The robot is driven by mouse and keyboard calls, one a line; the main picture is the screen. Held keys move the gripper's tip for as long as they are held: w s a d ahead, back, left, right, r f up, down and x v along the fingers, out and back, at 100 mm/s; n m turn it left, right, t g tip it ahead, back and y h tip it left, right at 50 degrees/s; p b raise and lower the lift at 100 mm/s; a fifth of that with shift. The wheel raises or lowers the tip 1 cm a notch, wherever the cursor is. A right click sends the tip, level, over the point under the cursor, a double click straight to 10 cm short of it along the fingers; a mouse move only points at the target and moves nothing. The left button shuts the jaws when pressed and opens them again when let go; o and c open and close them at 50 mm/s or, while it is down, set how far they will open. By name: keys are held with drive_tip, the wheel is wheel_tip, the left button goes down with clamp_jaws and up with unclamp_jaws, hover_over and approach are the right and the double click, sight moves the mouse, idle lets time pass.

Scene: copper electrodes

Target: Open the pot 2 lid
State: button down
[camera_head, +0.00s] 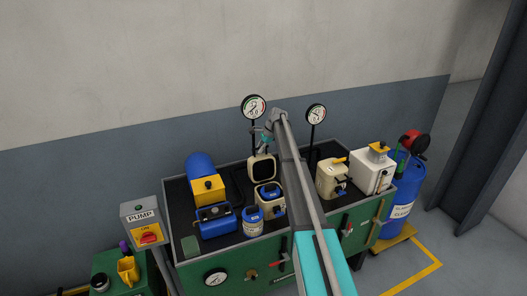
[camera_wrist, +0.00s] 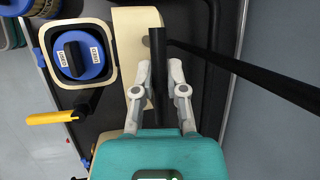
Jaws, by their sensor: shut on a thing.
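A cream pot (camera_head: 269,203) with a blue cap inside stands on the black bench top, and its lid (camera_head: 262,169) stands raised behind it, dark inner side facing forward. In the wrist view the open pot (camera_wrist: 112,62) shows a blue cap (camera_wrist: 95,70) with a black grip. The cream lid (camera_wrist: 129,60) is seen nearly edge-on beside it. My gripper (camera_wrist: 161,75) is shut on a black bar, the lid's handle, at the lid's outer side. In the head view my arm hides part of the gripper. I cannot read any pot number.
A second cream pot (camera_head: 331,181) with its lid down and a white box (camera_head: 370,173) stand to the right. A blue motor (camera_head: 199,164) and blue-capped jar (camera_head: 252,222) stand left. Gauges on thin posts, including the left gauge (camera_head: 254,107), rise behind the bench.

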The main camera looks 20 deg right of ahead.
idle(0.3)
drive_tip(key=c, duration=0.7)
unclamp_jaws()
drive_tip(key=shift+o, duration=0.2)
drive_tip(key=shift+r, duration=0.1)
